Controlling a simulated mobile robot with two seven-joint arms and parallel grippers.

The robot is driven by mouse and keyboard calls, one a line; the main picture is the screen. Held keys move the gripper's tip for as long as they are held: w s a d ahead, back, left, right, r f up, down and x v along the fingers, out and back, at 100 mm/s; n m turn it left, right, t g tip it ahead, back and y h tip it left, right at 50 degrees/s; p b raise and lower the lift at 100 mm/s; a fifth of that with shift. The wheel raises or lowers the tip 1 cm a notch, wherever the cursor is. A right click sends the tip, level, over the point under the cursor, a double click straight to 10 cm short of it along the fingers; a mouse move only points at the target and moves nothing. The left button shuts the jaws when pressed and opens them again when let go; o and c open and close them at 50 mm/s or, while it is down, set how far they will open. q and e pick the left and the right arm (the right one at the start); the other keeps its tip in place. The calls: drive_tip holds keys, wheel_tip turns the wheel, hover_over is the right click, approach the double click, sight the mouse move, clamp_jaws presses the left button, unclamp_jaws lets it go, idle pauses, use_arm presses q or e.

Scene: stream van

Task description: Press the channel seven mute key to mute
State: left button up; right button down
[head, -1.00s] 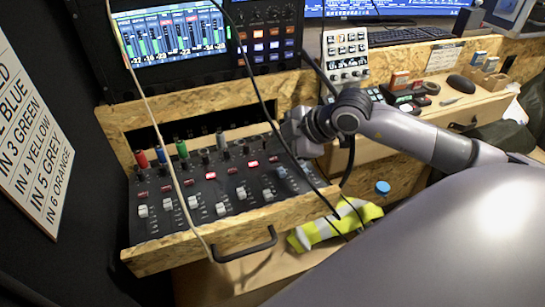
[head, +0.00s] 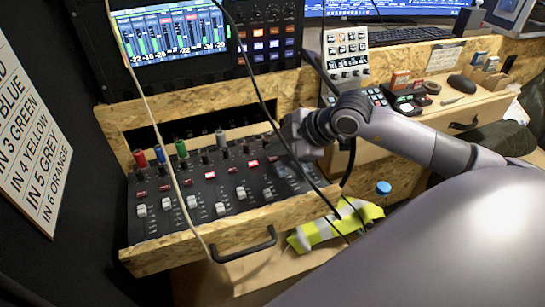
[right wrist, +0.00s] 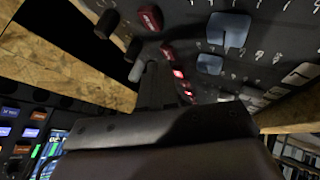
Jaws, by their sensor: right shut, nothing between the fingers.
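The mixer (head: 205,205) lies in a wooden drawer, with a row of small red mute keys across it. The sixth key from the left (head: 253,164) is lit red. The seventh key (head: 273,159) sits close to my right gripper (head: 289,155), and its lamp state is hard to tell. My right gripper is shut and empty, low over the right part of the panel. In the right wrist view its fingertips (right wrist: 150,72) are beside a dark red key (right wrist: 167,51); contact cannot be told. My left gripper is not in view.
Black and tan cables hang across the mixer. The drawer front has a black handle (head: 245,248). A yellow striped cloth (head: 325,230) lies to the right.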

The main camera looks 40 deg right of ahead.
drive_tip(key=shift+f, duration=0.35)
drive_tip(key=shift+r, duration=0.1)
idle(0.3)
drive_tip(key=shift+r+p, duration=0.35)
drive_tip(key=shift+r, duration=0.35)
wheel_tip(320, 180, up, 6)
drive_tip(key=p, duration=0.4)
drive_tip(key=shift+p, duration=0.35)
